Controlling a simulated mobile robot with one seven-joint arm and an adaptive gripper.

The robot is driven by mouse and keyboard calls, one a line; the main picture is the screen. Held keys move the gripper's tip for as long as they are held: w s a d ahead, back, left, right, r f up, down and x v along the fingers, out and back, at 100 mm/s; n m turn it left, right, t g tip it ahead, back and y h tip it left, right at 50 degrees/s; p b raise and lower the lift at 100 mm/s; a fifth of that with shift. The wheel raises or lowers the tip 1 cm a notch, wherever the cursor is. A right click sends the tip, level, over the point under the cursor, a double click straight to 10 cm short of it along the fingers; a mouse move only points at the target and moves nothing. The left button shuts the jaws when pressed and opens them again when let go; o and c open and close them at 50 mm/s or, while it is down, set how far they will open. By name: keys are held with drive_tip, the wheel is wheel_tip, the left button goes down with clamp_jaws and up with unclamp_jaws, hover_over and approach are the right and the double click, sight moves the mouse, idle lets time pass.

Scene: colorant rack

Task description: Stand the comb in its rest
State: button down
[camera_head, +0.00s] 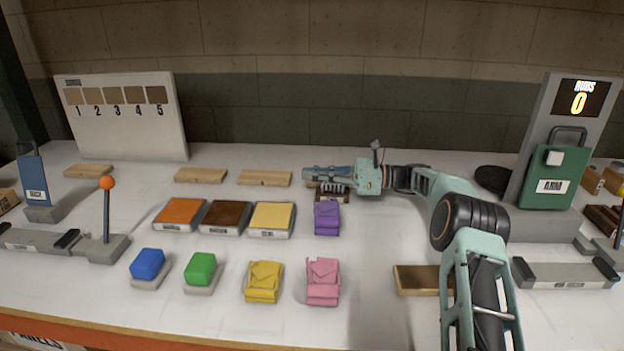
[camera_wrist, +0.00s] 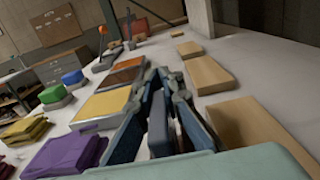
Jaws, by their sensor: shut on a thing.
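My gripper (camera_head: 318,172) reaches left over the back middle of the table, low above the surface. It is shut on a dark piece, which I take to be the comb (camera_head: 333,189); pale upright teeth show along it just below the fingers. In the wrist view my gripper (camera_wrist: 165,90) has its blue-grey fingers either side of a dark grey part of the comb (camera_wrist: 160,138). The fingers hide much of it, and I cannot tell whether it touches the table. I cannot clearly pick out its rest.
Wooden blocks (camera_head: 264,178) line the back. Orange, brown and yellow panels (camera_head: 272,217) lie to the left. A purple folded cloth (camera_head: 327,217) is just in front of my gripper.

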drive_tip(key=shift+f, duration=0.45)
drive_tip(key=shift+f, duration=0.2)
drive_tip(key=c, duration=2.1)
unclamp_jaws()
drive_tip(key=shift+r, duration=0.1)
drive_tip(key=shift+d, duration=0.2)
drive_tip(key=d, duration=1.1)
drive_tip(key=shift+d+r, duration=0.1)
drive_tip(key=shift+d, duration=0.25)
